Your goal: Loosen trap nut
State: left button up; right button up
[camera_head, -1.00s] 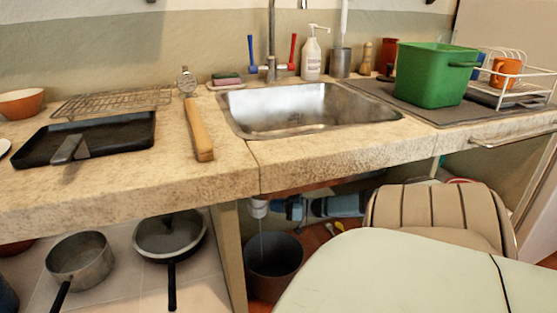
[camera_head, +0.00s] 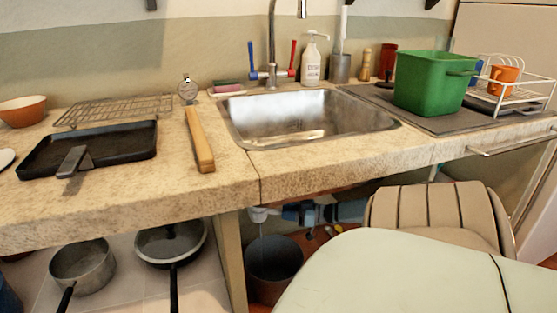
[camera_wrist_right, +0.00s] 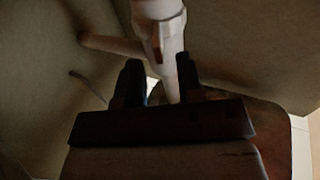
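The white drain trap (camera_head: 259,214) hangs under the counter below the sink, mostly hidden by the counter edge in the head view. In the right wrist view its white pipe (camera_wrist_right: 170,32) comes down from the top, with a side pipe (camera_wrist_right: 112,44) running left. I cannot clearly tell the trap nut from the wider white fitting. My right gripper (camera_wrist_right: 157,84) is open, its two dark fingers apart below this fitting. A pale strip of pipe shows in the gap; contact cannot be told. My left gripper is in neither view.
A dark bucket (camera_head: 274,268) stands below the trap. The stone counter (camera_head: 120,206) overhangs the space. A pot (camera_head: 82,268) and a pan (camera_head: 170,243) stand at lower left. The sink (camera_head: 300,117) and a green tub (camera_head: 433,84) are above.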

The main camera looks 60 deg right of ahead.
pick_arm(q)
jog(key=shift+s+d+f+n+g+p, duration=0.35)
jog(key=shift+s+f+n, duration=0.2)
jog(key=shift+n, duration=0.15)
pick_arm(e)
jog(key=v, duration=0.3)
jog(key=shift+s, duration=0.2)
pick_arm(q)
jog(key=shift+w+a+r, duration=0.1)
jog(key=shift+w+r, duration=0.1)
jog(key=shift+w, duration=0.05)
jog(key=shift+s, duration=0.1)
pick_arm(e)
jog(key=shift+f, duration=0.1)
